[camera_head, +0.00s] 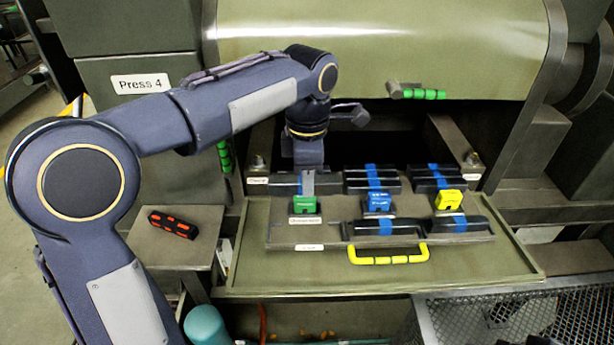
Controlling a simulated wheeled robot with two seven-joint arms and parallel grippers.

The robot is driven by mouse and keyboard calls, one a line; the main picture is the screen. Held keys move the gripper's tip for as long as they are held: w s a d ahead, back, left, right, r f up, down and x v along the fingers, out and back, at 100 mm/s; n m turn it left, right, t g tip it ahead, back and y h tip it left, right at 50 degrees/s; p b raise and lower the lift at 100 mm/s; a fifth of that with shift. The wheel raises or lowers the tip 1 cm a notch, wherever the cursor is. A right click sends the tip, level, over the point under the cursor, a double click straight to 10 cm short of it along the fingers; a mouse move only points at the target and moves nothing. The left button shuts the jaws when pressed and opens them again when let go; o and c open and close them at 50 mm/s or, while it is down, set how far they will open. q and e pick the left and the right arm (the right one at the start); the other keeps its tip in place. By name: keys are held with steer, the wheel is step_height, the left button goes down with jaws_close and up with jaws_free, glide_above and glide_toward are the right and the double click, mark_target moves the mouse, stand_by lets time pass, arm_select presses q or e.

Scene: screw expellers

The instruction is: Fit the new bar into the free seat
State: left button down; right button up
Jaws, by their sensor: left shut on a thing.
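My left gripper (307,182) points down over the back left part of the tray (340,240). It is shut on a dark bar (284,186), the new bar as far as I can tell. The fingers cover the bar's middle, and I cannot tell whether it touches the tray. Dark bars with blue bands stand in the back middle (372,180) and back right (436,178) groups. Two more banded bars lie along the front, in the middle (385,228) and at the right (460,224). The front left place (296,234) looks bare. My right gripper is not in view.
Green (305,204), blue (377,202) and yellow (448,200) blocks stand across the tray. A yellow handle (388,257) is in front. A dark bar with orange-red marks (173,223) lies on the left ledge. A wire-mesh basket (510,315) is at the lower right.

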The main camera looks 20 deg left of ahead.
arm_select(q)
steer(key=shift+f+b, duration=3.1)
steer(key=shift+f, duration=1.3)
steer(key=shift+f+b, duration=0.7)
steer(key=shift+f, duration=0.5)
steer(key=c, duration=0.7)
jaws_free()
